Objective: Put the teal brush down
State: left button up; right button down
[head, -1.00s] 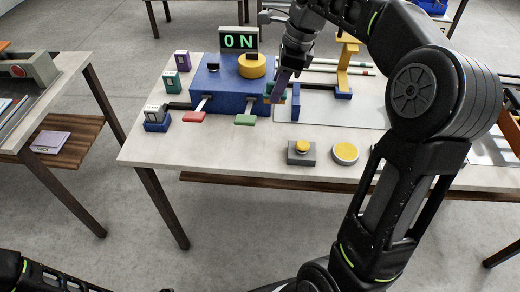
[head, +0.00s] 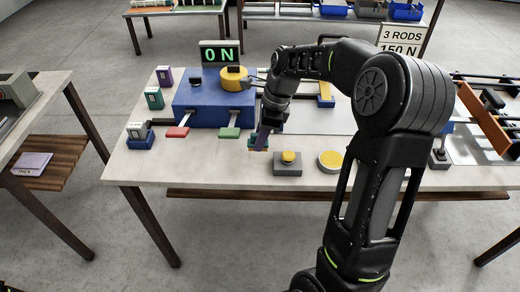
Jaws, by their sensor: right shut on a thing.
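My left gripper is out of view.
The blue machine (head: 190,100) has a yellow knob (head: 235,84), red (head: 177,132) and green (head: 229,133) levers, and a "0 N" display (head: 220,54). A yellow button (head: 288,157) and yellow disc (head: 330,160) stand right of the tool.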

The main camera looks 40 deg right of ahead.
jog(key=shift+f, duration=0.15)
jog(key=shift+f, duration=2.25)
jog(key=shift+f, duration=0.15)
jog(key=c, duration=1.1)
grip_release()
jog(key=shift+c, duration=0.2)
jog(key=v, duration=1.2)
jog(key=shift+r, duration=0.2)
jog(key=shift+s+f, duration=0.1)
